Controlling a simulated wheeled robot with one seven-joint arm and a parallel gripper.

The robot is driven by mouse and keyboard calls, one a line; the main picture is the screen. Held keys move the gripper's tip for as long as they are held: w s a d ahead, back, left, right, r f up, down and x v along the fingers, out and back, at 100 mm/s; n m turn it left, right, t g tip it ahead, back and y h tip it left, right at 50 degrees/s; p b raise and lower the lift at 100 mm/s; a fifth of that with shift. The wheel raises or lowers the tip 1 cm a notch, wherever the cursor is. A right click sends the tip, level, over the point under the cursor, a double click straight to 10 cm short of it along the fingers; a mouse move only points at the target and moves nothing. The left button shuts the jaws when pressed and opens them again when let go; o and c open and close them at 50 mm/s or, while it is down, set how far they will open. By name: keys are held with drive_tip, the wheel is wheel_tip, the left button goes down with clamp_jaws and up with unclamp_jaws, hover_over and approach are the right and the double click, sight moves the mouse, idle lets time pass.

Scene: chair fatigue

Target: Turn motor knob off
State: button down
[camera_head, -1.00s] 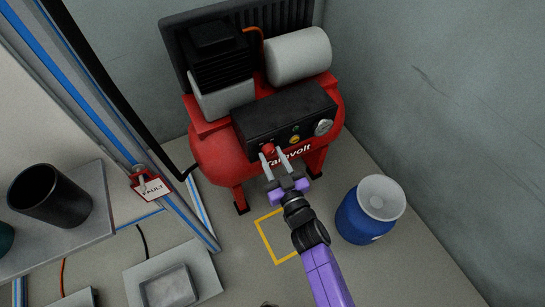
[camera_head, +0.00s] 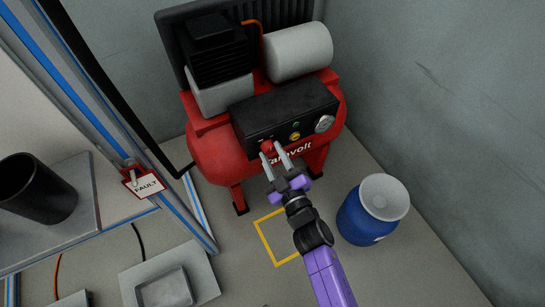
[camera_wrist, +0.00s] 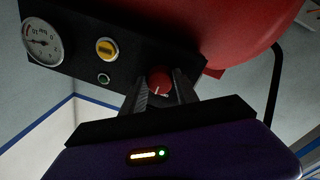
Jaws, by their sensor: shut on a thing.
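The red motor knob (camera_head: 267,147) sits on the black front panel (camera_head: 262,119) of a red compressor labelled "Tarnvolt". My gripper (camera_head: 274,157) reaches it from below, with one finger on each side. In the wrist view the knob (camera_wrist: 159,80) shows a white mark near its lower edge, between the two fingers of my gripper (camera_wrist: 159,90). The gripper is shut on the knob. The fingertips' exact contact is partly hidden.
The panel also carries a yellow button (camera_head: 295,136), a small green indicator (camera_head: 296,125) and a gauge (camera_head: 324,124). A blue barrel (camera_head: 366,218) stands on the floor to the right. A red "FAULT" tag (camera_head: 143,184) hangs at the left.

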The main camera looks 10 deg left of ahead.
drive_tip(key=n+b, duration=0.1)
drive_tip(key=n, duration=0.5)
drive_tip(key=shift+d+y+b, duration=0.1)
drive_tip(key=shift+y+b, duration=0.25)
drive_tip(key=shift+y, duration=0.05)
drive_tip(key=shift+n, duration=0.4)
drive_tip(key=c, duration=0.9)
unclamp_jaws()
drive_tip(key=p+v, duration=0.1)
drive_tip(key=v, duration=0.6)
drive_tip(key=shift+s+d, duration=0.2)
drive_tip(key=shift+s, duration=0.15)
drive_tip(key=shift+f, duration=0.1)
